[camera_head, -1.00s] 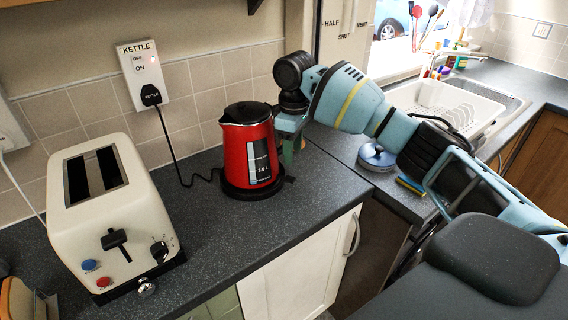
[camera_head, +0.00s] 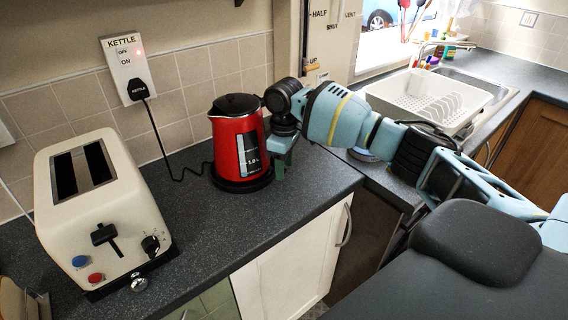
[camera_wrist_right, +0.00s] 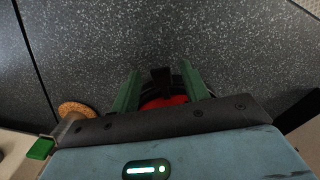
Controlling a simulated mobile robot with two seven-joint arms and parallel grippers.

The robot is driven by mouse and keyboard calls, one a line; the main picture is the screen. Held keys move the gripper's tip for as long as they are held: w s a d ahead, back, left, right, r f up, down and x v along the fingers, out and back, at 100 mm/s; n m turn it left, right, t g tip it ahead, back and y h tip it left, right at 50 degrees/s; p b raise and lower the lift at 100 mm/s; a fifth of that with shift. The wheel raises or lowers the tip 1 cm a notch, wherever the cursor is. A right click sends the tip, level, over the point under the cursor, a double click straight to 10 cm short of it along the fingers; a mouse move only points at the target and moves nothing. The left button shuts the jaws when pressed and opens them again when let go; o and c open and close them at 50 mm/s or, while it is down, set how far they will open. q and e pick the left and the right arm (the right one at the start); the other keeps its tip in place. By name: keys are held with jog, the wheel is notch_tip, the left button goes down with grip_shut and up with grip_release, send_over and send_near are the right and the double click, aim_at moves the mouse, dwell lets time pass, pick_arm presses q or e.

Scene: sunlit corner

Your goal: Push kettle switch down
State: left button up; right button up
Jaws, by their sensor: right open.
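The red kettle (camera_head: 228,138) with a black lid stands upright on its black round base (camera_head: 243,184) on the dark counter. My right gripper (camera_head: 279,170) points down close beside the kettle's right side. In the right wrist view its two green fingers (camera_wrist_right: 160,88) are apart. A small black tab (camera_wrist_right: 162,77), which looks like the kettle's switch, shows between them, with part of the red body behind it. I cannot tell whether the fingers touch the tab. In the head view the gripper hides that spot. My left gripper is out of view.
A cream toaster (camera_head: 100,200) stands on the left. The kettle's cord runs to a wall socket (camera_head: 128,65) with a red light. A sink with a white dish rack (camera_head: 430,98) is at the right. Counter in front of the kettle is clear.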

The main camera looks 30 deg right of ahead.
jog(key=shift+c, duration=0.3)
jog(key=c, duration=0.9)
jog(key=shift+s+d+f+t+y+p, duration=0.1)
jog(key=shift+s+f+t+y+p, duration=0.15)
jog(key=shift+t+y+p, duration=0.4)
grip_shut()
jog(key=shift+f+t+p, duration=0.3)
jog(key=shift+t, duration=0.15)
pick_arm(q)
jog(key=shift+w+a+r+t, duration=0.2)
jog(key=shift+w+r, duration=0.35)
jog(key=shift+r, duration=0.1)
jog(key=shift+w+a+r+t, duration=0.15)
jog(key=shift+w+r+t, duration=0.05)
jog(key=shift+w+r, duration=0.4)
pick_arm(e)
jog(key=shift+f+y, duration=0.1)
jog(key=shift+y, duration=0.15)
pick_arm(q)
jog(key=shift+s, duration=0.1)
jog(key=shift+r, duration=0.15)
pick_arm(e)
jog(key=o, duration=1)
grip_release()
jog(key=shift+c, duration=0.2)
